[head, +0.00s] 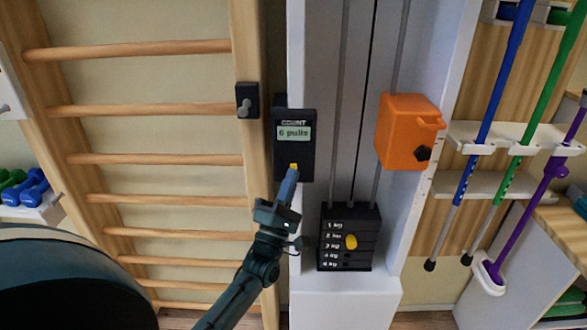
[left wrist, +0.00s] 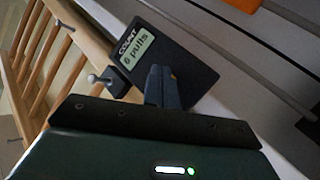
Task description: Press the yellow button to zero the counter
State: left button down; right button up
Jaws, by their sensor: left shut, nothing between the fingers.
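The counter (head: 294,150) is a dark box on the left edge of the white pulley column, and its display reads "6 pulls". Its yellow button (head: 293,166) shows as a small patch low on the counter, just above my left gripper's tips. My left gripper (head: 289,176) is shut and empty, with its tips at or just in front of the button; I cannot tell if they touch. My right gripper is not in view.
Wooden wall bars (head: 150,108) stand left, with a dark knobbed bracket (head: 246,101) beside the counter. A weight stack (head: 347,258) with a yellow knob is below right. An orange box (head: 406,132) is on the column's right. Racked poles (head: 490,90) hang further right.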

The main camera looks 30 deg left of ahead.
pick_arm(q)
jog(key=shift+w+a, duration=0.15)
jog(key=shift+w, duration=0.1)
jog(key=shift+w+a+b, duration=0.25)
jog(key=shift+w+b, duration=0.15)
jog(key=shift+b, duration=0.05)
dwell(0.6)
dwell(0.4)
jog(key=shift+s+d+p, duration=0.45)
jog(key=shift+s, duration=0.35)
jog(key=s+d, duration=0.1)
jog(key=s+p, duration=0.1)
jog(key=s+d+p, duration=0.1)
jog(key=s, duration=0.1)
jog(key=shift+s+d, duration=0.1)
jog(key=shift+d, duration=0.2)
dwell(0.5)
